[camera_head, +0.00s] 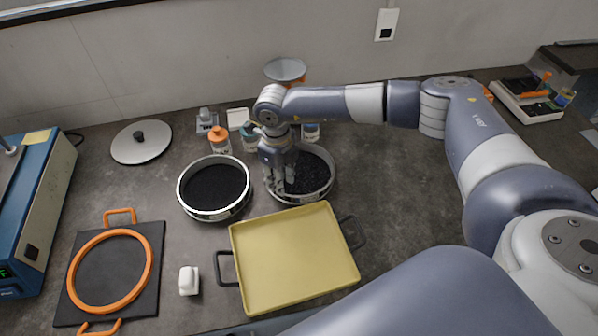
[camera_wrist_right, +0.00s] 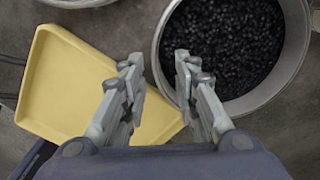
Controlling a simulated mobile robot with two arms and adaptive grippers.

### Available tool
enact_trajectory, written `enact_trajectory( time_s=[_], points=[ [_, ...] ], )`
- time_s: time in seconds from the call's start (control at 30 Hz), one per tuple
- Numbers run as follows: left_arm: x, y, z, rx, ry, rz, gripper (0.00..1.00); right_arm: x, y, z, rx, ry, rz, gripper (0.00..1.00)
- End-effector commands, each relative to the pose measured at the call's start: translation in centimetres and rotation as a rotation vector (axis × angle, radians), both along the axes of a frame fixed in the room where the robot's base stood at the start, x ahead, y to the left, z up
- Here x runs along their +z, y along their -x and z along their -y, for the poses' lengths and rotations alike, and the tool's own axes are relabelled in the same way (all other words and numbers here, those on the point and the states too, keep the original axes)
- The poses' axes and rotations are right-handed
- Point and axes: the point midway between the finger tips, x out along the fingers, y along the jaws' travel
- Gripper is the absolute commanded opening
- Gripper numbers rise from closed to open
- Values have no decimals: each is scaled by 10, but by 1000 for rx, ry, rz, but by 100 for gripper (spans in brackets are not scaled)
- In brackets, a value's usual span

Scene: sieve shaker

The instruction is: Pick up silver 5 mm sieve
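A round silver sieve (camera_head: 322,192) holding coarse black granules stands behind the yellow tray; its rim also shows in the right wrist view (camera_wrist_right: 262,100). A second silver sieve (camera_head: 241,204) with finer black content stands to its left. No size label is readable on either. My right gripper (camera_head: 280,188) points down at the left rim of the right-hand sieve. In the wrist view its fingers (camera_wrist_right: 153,60) are apart, with the sieve wall between the tips and nothing clamped. The gripper hides part of the sieve. My left gripper is not in view.
A yellow tray (camera_head: 293,258) with dark handles lies just in front of the sieves. Bottles with orange (camera_head: 219,138) and blue caps, a funnel (camera_head: 286,70) and a round lid (camera_head: 141,142) stand behind. An orange ring on a black plate (camera_head: 150,247) lies left. Counter right of the tray is clear.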

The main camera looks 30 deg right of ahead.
Motion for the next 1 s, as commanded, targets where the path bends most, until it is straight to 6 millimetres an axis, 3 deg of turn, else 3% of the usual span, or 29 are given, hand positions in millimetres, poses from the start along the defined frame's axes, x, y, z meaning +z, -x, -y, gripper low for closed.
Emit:
enact_trajectory(
  time_s=[0.17,0.3,0.43,0.73,0.87,1.0],
  points=[
    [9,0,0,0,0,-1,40,-12,1,-2,1,-2,-2,28],
    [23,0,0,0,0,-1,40,-32,3,-4,2,-2,-3,28],
    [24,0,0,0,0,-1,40,-50,3,-4,1,-3,-2,28],
    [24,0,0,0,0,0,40,-57,2,-4,2,-4,1,28],
    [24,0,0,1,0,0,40,-57,2,-4,2,-4,1,1],
    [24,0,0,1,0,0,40,-57,2,-4,1,-4,1,0]
  ],
)
